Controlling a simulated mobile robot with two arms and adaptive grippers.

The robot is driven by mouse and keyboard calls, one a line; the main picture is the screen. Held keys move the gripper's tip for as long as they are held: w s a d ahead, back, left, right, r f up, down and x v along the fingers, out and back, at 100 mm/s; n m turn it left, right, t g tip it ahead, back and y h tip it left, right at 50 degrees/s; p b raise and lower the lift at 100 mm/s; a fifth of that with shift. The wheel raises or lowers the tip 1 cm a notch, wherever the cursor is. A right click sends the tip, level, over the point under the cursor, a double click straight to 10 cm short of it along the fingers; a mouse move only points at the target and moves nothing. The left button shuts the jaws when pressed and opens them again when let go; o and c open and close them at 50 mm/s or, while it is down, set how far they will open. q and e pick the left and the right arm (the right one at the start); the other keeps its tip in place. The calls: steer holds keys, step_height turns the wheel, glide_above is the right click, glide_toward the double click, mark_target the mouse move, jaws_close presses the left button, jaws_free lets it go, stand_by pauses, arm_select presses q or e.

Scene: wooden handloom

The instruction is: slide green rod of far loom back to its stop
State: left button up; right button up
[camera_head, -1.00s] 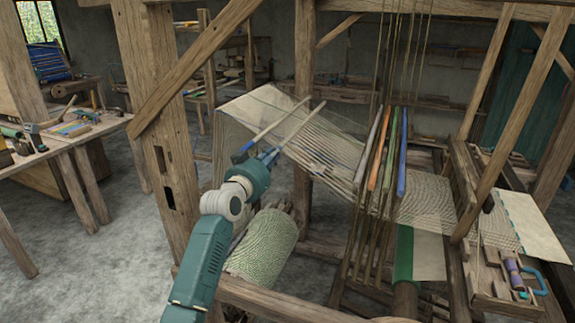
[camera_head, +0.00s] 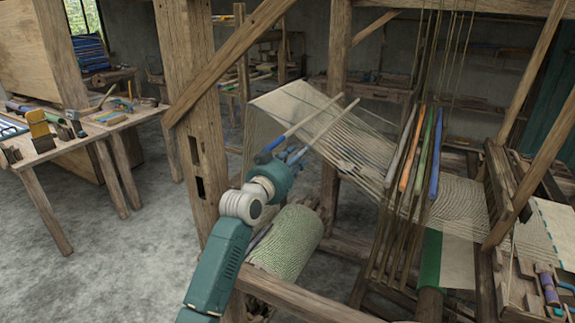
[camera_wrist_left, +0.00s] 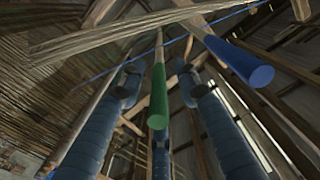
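A pale rod with a green end (camera_wrist_left: 158,95) shows in the left wrist view between the fingers of my left gripper (camera_wrist_left: 158,84), with gaps at its sides. A second rod with a blue end (camera_wrist_left: 240,60) lies right of it, outside the fingers. In the head view two pale rods cross the slanted warp. The blue end (camera_head: 264,157) is beside my left gripper (camera_head: 294,155). The other rod (camera_head: 333,122) runs down to the gripper, where its green end is hidden. My left gripper looks open around the green end. My right gripper is not in view.
Grey, orange, green and blue bars (camera_head: 418,150) hang in the loom right of the rods. A thick wooden post (camera_head: 190,120) with a diagonal brace stands left of my arm. A cloth roll (camera_head: 288,243) is below. A worktable (camera_head: 75,150) is at left.

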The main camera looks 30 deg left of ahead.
arm_select(q)
steer(key=s, duration=0.8)
steer(key=shift+s+a, duration=0.25)
